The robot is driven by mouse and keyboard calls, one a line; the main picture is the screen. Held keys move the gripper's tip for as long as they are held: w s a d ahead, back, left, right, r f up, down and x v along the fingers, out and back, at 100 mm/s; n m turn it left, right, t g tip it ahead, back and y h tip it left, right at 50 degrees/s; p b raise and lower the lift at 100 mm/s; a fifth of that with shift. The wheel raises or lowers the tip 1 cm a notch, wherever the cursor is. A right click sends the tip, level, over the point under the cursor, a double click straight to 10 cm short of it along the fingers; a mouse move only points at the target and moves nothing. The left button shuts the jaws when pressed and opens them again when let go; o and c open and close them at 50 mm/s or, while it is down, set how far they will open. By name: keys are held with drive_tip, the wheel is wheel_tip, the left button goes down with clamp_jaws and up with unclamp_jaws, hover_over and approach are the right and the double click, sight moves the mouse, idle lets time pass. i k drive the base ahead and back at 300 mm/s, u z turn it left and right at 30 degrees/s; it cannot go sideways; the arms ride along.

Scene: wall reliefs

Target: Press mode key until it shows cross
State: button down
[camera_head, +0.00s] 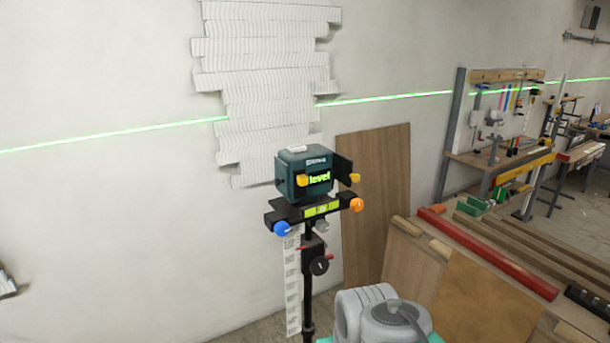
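A dark teal laser level (290,176) stands upright on a black tripod (308,290). I cannot tell which part is the mode key. A single green laser line (110,138) crosses the wall, nearly horizontal; no vertical line shows. A grey part of my arm is at the bottom, right of the tripod. My gripper is out of view.
Under the laser is a black mount with a blue knob (282,229) and an orange knob (357,205). A white ribbed relief (265,80) is on the wall behind. Wooden boards (376,190) and a red beam (490,255) fill the right. Bare wall is at left.

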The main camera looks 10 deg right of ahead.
sight(300, 147)
drive_tip(key=k, duration=0.5)
drive_tip(key=z, duration=2.05)
drive_tip(key=i, duration=1.15)
drive_tip(key=u, duration=3.8)
drive_tip(key=i, duration=0.5)
